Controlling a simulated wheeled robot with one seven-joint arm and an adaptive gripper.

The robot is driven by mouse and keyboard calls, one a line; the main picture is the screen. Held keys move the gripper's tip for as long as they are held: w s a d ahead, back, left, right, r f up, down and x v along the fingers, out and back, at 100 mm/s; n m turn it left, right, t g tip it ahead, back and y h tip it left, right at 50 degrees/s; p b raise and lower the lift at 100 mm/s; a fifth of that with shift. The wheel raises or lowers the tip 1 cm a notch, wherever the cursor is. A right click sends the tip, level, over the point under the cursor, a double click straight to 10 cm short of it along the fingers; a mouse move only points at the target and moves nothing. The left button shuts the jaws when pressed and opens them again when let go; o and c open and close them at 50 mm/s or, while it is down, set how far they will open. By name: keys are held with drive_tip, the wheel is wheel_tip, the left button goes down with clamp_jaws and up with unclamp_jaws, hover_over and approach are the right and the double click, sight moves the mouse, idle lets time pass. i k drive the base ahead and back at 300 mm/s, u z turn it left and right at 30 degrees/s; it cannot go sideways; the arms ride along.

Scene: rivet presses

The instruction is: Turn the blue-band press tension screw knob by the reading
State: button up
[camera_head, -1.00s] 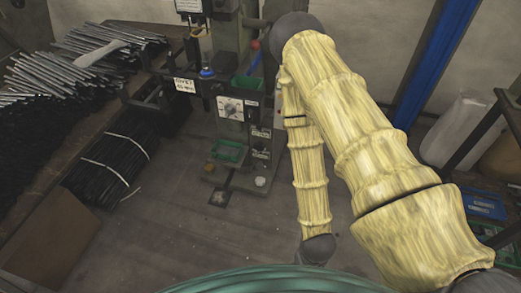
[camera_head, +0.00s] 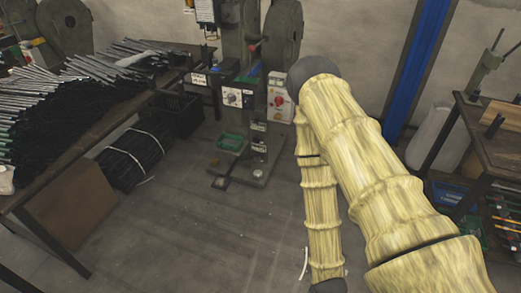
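A green-grey rivet press (camera_head: 231,42) stands against the back wall, near the middle of the head view. A white panel with a round dark knob (camera_head: 232,98) is on its front. I cannot tell whether this is the tension screw knob. A small blue patch (camera_head: 250,74) shows by the press, but I cannot make out a clear blue band or any reading. My arm (camera_head: 345,130) comes in from the lower right, with one link folded down in front of the floor. My gripper is out of the picture, so its opening does not show.
A bench (camera_head: 75,165) heaped with dark rods stands at left, with tied bundles (camera_head: 135,158) beneath. Another green press (camera_head: 485,70) stands on a right-hand bench (camera_head: 495,145). A blue post (camera_head: 419,65) rises at the back. The middle floor (camera_head: 200,235) is clear.

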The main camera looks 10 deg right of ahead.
sight(256, 139)
drive_tip(key=u, duration=0.55)
drive_tip(key=i, duration=0.55)
drive_tip(key=u, duration=0.65)
drive_tip(key=i, duration=0.85)
drive_tip(key=z, duration=0.65)
drive_tip(key=i, duration=0.7)
drive_tip(key=z, duration=0.6)
